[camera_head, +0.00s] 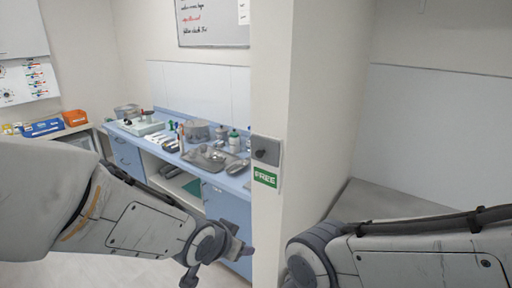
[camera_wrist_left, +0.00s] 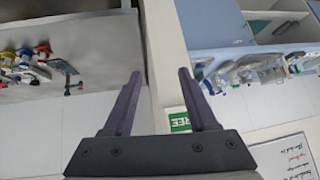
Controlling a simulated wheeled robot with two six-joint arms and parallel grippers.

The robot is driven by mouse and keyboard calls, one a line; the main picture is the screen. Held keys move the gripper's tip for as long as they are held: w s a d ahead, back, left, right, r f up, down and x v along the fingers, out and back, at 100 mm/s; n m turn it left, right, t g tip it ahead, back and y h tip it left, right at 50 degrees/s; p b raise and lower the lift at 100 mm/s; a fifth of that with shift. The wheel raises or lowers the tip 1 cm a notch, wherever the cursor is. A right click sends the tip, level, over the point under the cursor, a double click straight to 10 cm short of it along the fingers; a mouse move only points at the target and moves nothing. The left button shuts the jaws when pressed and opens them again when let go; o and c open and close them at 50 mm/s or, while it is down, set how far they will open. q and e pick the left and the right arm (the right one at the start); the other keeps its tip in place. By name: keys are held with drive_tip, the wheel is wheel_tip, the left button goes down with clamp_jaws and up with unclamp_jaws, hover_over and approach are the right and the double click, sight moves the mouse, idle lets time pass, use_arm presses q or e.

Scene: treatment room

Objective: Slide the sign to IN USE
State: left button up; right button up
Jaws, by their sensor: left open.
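The sign is a grey plate with a dark slider (camera_head: 266,151) on the end of a white wall. Below the slider a green panel (camera_head: 265,177) reads FREE. In the left wrist view the green panel (camera_wrist_left: 180,122) shows between my fingers, close to the right-hand one, and partly covered. My left gripper (camera_wrist_left: 159,72) is open, with nothing between its fingers. In the head view the left gripper (camera_head: 238,246) is below and left of the sign, apart from it. My right arm comes in at the lower right; its gripper is out of view.
A blue-topped counter (camera_head: 150,127) with trays, bowls and bottles stands behind, left of the wall. A whiteboard (camera_head: 213,22) hangs above it. An orange bin (camera_head: 75,118) and a blue bin (camera_head: 42,128) stand at far left. Right of the wall is an empty grey surface (camera_head: 385,200).

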use_arm(q)
drive_tip(key=w+a+r+t+h+p, duration=0.1)
drive_tip(key=w+r+t+h+p, duration=0.15)
drive_tip(key=w+r, duration=0.35)
drive_tip(key=m+t+h+p, duration=0.1)
drive_tip(key=t+h, duration=0.4)
approach(258, 155)
drive_tip(key=shift+g, duration=0.25)
drive_tip(key=p+x, duration=0.1)
drive_tip(key=x, duration=0.1)
drive_tip(key=p+x, duration=0.2)
drive_tip(key=x, duration=0.1)
drive_tip(key=r+p+x, duration=0.1)
drive_tip(key=p+x, duration=0.1)
drive_tip(key=x, duration=0.1)
drive_tip(key=shift+w, duration=0.1)
drive_tip(key=shift+w+d+f, duration=0.2)
drive_tip(key=shift+w+d, duration=0.05)
drive_tip(key=shift+w, duration=0.1)
clamp_jaws()
